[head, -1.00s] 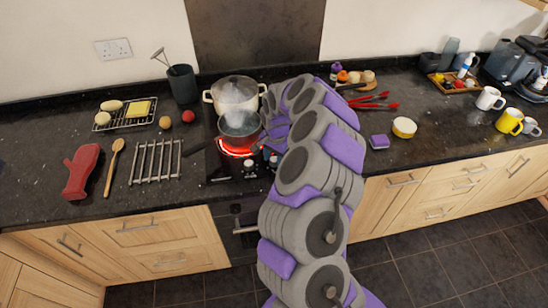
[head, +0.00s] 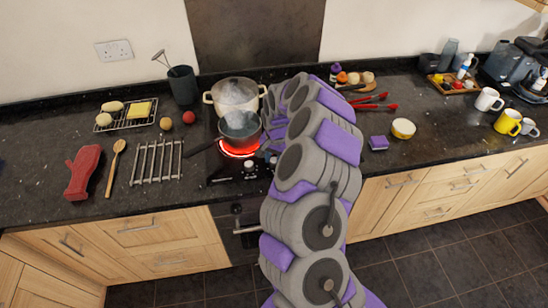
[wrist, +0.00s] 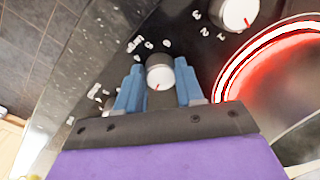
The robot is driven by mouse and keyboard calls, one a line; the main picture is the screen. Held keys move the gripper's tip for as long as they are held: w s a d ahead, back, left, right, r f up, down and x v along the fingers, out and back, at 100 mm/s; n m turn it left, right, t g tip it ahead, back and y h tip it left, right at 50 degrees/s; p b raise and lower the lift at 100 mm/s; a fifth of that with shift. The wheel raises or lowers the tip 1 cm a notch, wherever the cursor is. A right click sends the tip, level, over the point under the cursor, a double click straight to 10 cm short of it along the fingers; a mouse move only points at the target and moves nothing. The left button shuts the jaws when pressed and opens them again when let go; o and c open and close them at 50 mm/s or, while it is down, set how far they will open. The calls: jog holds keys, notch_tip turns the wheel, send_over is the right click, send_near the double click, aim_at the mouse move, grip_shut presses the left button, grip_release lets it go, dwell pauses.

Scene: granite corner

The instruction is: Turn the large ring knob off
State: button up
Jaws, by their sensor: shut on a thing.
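In the wrist view, my gripper (wrist: 160,86) has its two blue fingers on either side of a round silver-white knob (wrist: 159,72) on the black hob panel, and is shut on it. The knob has a red pointer mark, and small white lettering is printed beside it. A second knob (wrist: 238,14) with numbers around it sits farther up. A cooking ring (wrist: 232,75) glows red to the right. In the head view, the red glow (head: 240,152) shows under a dark saucepan. My arm hides the gripper and the held knob there.
The steaming saucepan (head: 240,128) has its handle pointing left. A cream pot (head: 234,96) stands behind it. A metal rack (head: 157,162) lies left of the hob (head: 222,176).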

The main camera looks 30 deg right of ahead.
aim_at(276, 158)
jog(key=n+p, duration=0.1)
jog(key=n, duration=0.2)
jog(key=shift+n, duration=0.4)
jog(key=n, duration=0.3)
jog(key=shift+d+n+p, duration=0.1)
jog(key=shift+n+p, duration=0.2)
jog(key=shift+p, duration=0.05)
jog(key=n, duration=0.6)
jog(key=shift+w+r, duration=0.1)
jog(key=shift+w, duration=0.1)
jog(key=shift+n, duration=0.3)
jog(key=o, duration=1)
jog(key=shift+g, duration=0.3)
jog(key=shift+w+d+r+p, duration=0.15)
jog(key=shift+r+p, duration=0.2)
jog(key=shift+r, duration=2.5)
jog(key=shift+s+d+r+p, duration=0.1)
jog(key=shift+r+p, duration=0.25)
jog(key=shift+r, duration=2.5)
jog(key=shift+w+d+r+p, duration=0.15)
jog(key=shift+r+p, duration=0.2)
jog(key=shift+r, duration=2.5)
